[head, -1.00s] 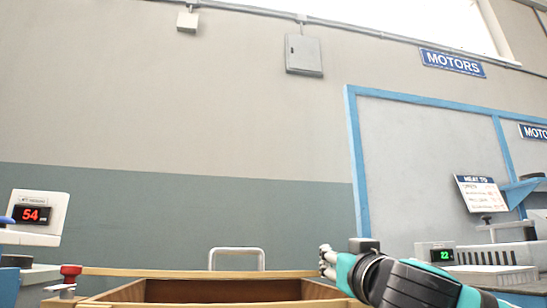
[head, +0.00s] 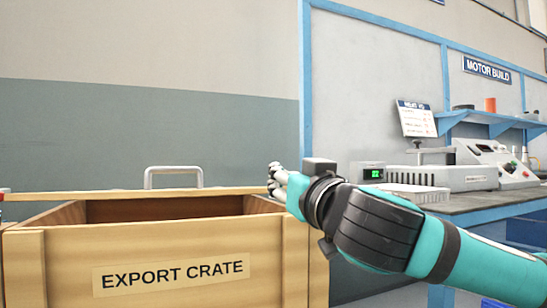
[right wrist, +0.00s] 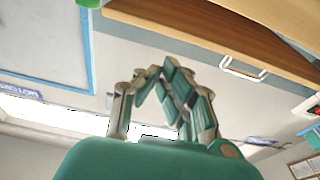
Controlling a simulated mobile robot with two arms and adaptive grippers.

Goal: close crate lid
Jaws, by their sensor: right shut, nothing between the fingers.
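The wooden export crate (head: 140,245) stands at the lower left of the head view, its dark inside visible over the front wall. The lid (head: 120,194) shows nearly edge-on as a thin light strip above the crate's far part, with a pale loop handle (head: 173,170) rising above it. The right wrist view shows a wooden panel (right wrist: 190,38) with the handle (right wrist: 243,68). My right gripper (head: 275,180) is shut and empty at the strip's right end; I cannot tell whether it touches. Its fingers (right wrist: 160,78) meet at the tips. My left gripper is out of view.
To the right, a blue-edged workbench (head: 490,207) carries a white tray (head: 412,192), a green-lit display (head: 373,173) and a grey machine (head: 490,160). A blue-framed wall panel (head: 375,90) stands behind. The space above the crate looks clear.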

